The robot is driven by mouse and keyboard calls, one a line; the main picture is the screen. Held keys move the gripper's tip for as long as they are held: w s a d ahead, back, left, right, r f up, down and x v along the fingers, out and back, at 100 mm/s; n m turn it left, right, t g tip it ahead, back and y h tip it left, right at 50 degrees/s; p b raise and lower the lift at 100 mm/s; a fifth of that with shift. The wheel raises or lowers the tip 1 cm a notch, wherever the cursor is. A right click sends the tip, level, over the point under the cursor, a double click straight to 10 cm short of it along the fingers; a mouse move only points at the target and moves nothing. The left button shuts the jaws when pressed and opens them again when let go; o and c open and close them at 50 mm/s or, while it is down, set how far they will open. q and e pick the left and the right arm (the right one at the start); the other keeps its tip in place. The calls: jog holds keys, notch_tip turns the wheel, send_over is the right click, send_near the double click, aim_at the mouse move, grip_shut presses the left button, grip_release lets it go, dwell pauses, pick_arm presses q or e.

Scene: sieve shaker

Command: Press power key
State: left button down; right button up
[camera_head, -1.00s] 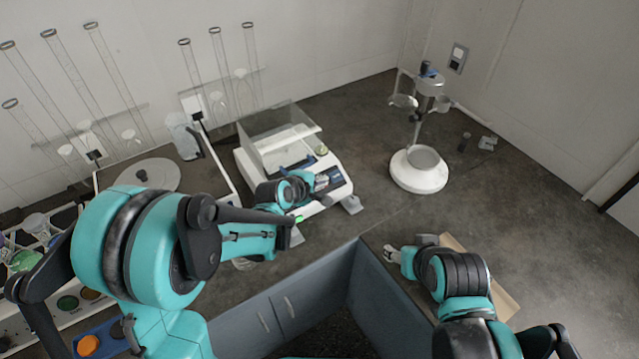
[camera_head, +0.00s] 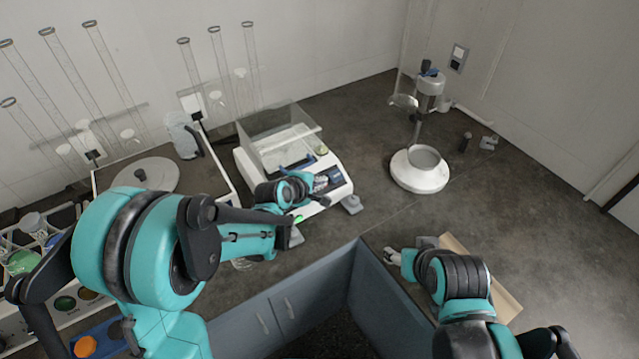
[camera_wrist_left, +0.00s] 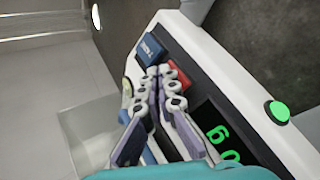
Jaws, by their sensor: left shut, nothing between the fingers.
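A white machine (camera_head: 341,193) with a clear lid (camera_head: 275,125) stands on the dark bench. In the left wrist view its dark panel has a blue key (camera_wrist_left: 150,49), a red key (camera_wrist_left: 179,74) and a display (camera_wrist_left: 222,140) with green digits. A round green button (camera_wrist_left: 278,112) sits on the white rim. My left gripper (camera_head: 321,182) is over the panel. It is shut and empty, its fingertips (camera_wrist_left: 160,72) between the blue and red keys; I cannot tell whether they touch. My right gripper (camera_head: 391,256) hangs near the bench's front edge, too small to read.
A white stand (camera_head: 420,178) with a round base is right of the machine. Glass tubes (camera_head: 212,75) line the back wall. A rack of jars (camera_head: 30,240) is at the far left. The bench at the right is mostly clear.

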pick_arm(q)
jog(key=shift+w+f, duration=0.1)
jog(key=shift+f, duration=0.15)
jog(key=shift+r, duration=0.2)
jog(key=shift+s+d+r+p, duration=0.15)
jog(key=shift+s+r+p, duration=0.15)
jog(key=shift+r, duration=0.25)
jog(key=r+p, duration=0.1)
jog(key=s+d+r+p, duration=0.1)
jog(key=r, duration=0.1)
jog(key=s+r+p, duration=0.1)
jog(key=r+p, duration=0.1)
jog(key=shift+d+r, duration=0.2)
dwell(0.5)
